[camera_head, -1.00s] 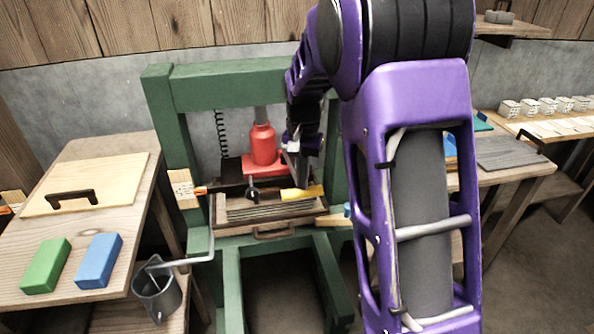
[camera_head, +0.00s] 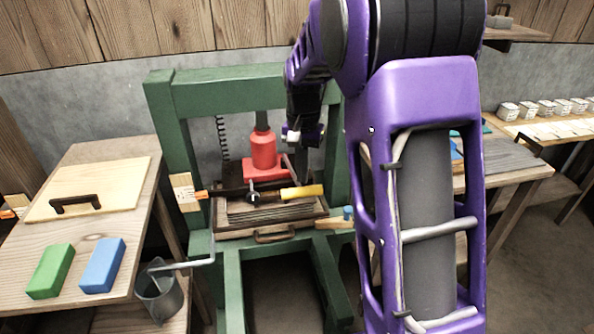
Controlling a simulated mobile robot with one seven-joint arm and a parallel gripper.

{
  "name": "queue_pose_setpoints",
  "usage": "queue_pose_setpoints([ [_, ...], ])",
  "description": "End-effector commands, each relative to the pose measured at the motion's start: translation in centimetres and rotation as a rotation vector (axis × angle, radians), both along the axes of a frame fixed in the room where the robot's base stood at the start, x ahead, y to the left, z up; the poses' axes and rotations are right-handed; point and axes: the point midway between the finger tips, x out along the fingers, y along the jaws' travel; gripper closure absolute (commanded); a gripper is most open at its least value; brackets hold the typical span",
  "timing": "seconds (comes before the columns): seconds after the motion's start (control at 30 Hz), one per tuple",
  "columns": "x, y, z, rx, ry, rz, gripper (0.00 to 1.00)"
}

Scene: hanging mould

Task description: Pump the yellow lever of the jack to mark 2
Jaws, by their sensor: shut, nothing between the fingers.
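The jack (camera_head: 263,151) is a red bottle shape on a red base inside the green press frame. Its yellow lever (camera_head: 302,192) lies in front of it, nearly level, pointing right. My gripper (camera_head: 302,174) hangs down just above the lever, shut and empty. I cannot tell whether its tip touches the lever. A pale plate (camera_head: 185,192) stands on the left post with an orange pointer (camera_head: 200,194) beside it. The marks on the plate are too small to read.
The green frame (camera_head: 172,115) surrounds the jack. A left table (camera_head: 90,220) holds a board with a black handle and green and blue blocks. A metal bucket (camera_head: 160,298) hangs below a crank rod. My purple arm hides much of the right side.

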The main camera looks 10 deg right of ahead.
Motion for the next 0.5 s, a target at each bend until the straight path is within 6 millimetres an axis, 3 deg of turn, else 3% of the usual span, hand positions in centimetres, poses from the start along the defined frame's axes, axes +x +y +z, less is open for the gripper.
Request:
queue_pose_setpoints([
  [0.3,0.1,0.0,3.9,0.000,-0.004,0.000,1.00],
  [0.5,0.0,0.0,5.4,0.000,-0.001,0.000,1.00],
])
